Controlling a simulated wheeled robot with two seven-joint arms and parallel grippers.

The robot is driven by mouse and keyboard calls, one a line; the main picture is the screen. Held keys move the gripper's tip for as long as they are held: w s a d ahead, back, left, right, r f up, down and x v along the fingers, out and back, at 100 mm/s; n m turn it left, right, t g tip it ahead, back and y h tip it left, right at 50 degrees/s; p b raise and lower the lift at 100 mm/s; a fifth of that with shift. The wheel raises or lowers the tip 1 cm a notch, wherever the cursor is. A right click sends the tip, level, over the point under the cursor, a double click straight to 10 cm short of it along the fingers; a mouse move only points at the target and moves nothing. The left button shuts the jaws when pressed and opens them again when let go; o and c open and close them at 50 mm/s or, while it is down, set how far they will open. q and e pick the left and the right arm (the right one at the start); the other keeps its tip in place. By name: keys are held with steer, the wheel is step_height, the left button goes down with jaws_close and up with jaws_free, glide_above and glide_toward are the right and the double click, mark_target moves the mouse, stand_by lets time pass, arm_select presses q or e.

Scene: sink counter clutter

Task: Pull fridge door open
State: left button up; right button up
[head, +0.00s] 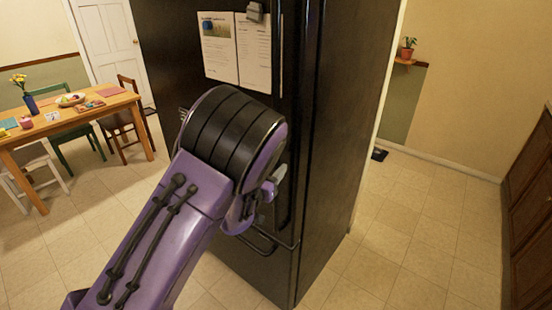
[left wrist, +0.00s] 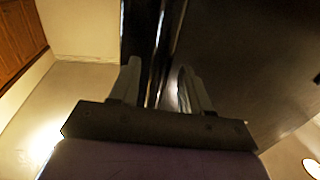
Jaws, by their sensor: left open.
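The black fridge (head: 342,120) stands in the middle of the head view, its door looking shut. A dark vertical handle (head: 286,130) runs down the door near its right edge. My left arm reaches up from the lower left and covers part of the door. My left gripper (head: 272,190) is beside the handle, partly hidden by my wrist. In the left wrist view the left gripper (left wrist: 158,88) is open, with the dark handle strip (left wrist: 157,50) between its fingers. I cannot tell whether a finger touches it. My right gripper is not in view.
A lower horizontal handle (head: 262,246) sits below my gripper. Papers (head: 236,48) hang on the door. A wooden table (head: 72,118) with chairs stands at the left. The tiled floor (head: 400,240) right of the fridge is clear up to a brown cabinet (head: 530,210).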

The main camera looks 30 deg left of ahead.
arm_select(q)
steer(key=shift+w+a, duration=0.15)
steer(key=shift+w, duration=1)
jaws_close()
